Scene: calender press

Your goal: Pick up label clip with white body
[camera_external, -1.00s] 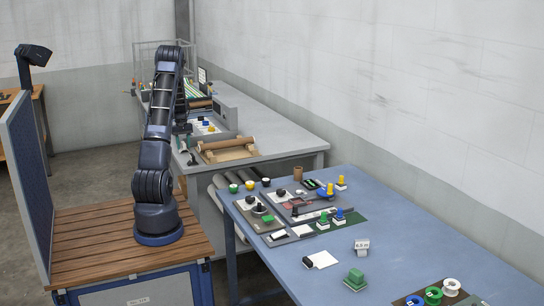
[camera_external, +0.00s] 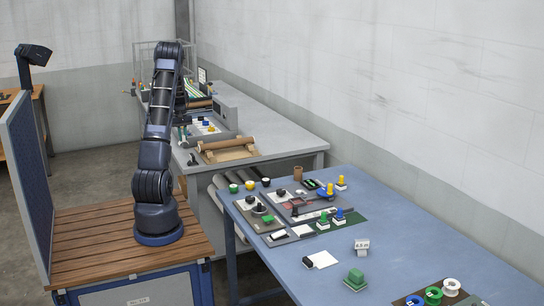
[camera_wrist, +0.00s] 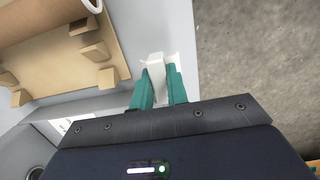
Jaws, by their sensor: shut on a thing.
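The label clip with a white body (camera_wrist: 156,64) is between the two teal fingers of my gripper (camera_wrist: 159,80) in the wrist view. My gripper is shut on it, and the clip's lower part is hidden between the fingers. The clip lies over the grey bench's edge in that view, with the floor to the right. In the external view my gripper (camera_external: 183,132) hangs above the near left edge of the grey bench; the clip is too small to make out there.
A wooden cradle (camera_wrist: 70,55) with a brown roll (camera_wrist: 45,15) stands beside my gripper on the grey bench (camera_external: 285,135). A tray with small coloured things (camera_external: 208,126) is behind. A blue table (camera_external: 420,235) holds stamps and spools on the right.

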